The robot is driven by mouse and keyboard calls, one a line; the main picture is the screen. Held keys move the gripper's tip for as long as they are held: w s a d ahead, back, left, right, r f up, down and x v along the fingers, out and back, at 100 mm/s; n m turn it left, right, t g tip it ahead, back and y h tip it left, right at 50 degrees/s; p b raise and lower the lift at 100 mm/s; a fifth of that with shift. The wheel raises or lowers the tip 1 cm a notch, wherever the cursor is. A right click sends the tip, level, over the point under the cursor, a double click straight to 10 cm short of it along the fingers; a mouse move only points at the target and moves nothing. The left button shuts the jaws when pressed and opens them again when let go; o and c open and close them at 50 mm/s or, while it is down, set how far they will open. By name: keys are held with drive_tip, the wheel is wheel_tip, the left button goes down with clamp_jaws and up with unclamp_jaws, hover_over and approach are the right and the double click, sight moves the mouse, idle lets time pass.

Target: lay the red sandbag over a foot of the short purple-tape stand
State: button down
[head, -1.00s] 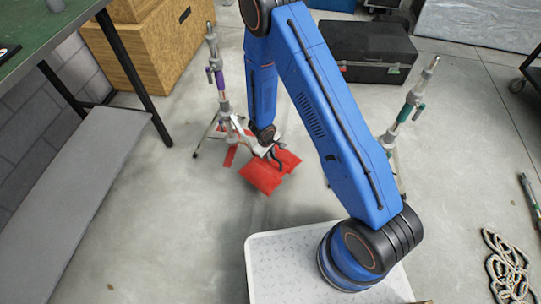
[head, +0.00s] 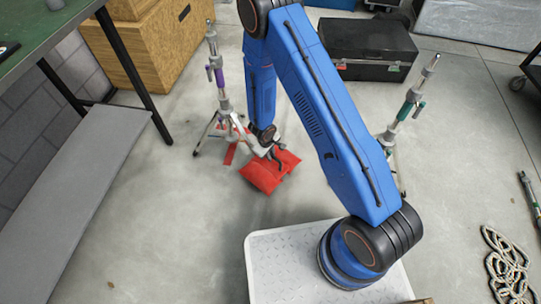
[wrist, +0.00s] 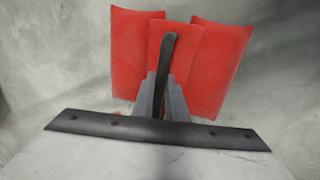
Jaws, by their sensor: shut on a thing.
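The red sandbag (head: 263,177) is below my gripper (head: 270,153) in the head view. My gripper is shut on the bag's black handle. In the wrist view the jaws (wrist: 165,98) close at the handle, with the two red lobes of the sandbag (wrist: 218,68) spread on either side of a red middle strip. The short stand with purple tape (head: 220,80) stands upright just left of my gripper, its legs spread on the floor. The bag is in front and to the right of these legs. My arm and gripper hide part of the leg on that side. I cannot tell whether bag and leg touch.
A red strip (head: 230,154) shows on the floor by the stand's legs. A green-tape stand (head: 409,105) is at right, partly behind my arm.

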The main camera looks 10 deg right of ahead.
sight(266, 165)
drive_tip(key=shift+f, duration=0.25)
drive_tip(key=c, duration=1.7)
unclamp_jaws()
drive_tip(key=shift+f, duration=0.1)
drive_tip(key=a+r, duration=0.1)
drive_tip(key=r, duration=0.4)
drive_tip(key=s+r, duration=0.1)
drive_tip(key=r, duration=0.5)
drive_tip(key=s+a+r, duration=0.1)
drive_tip(key=r, duration=0.5)
drive_tip(key=shift+s+a, duration=0.1)
drive_tip(key=shift+a, duration=0.2)
drive_tip(key=shift+r, duration=0.1)
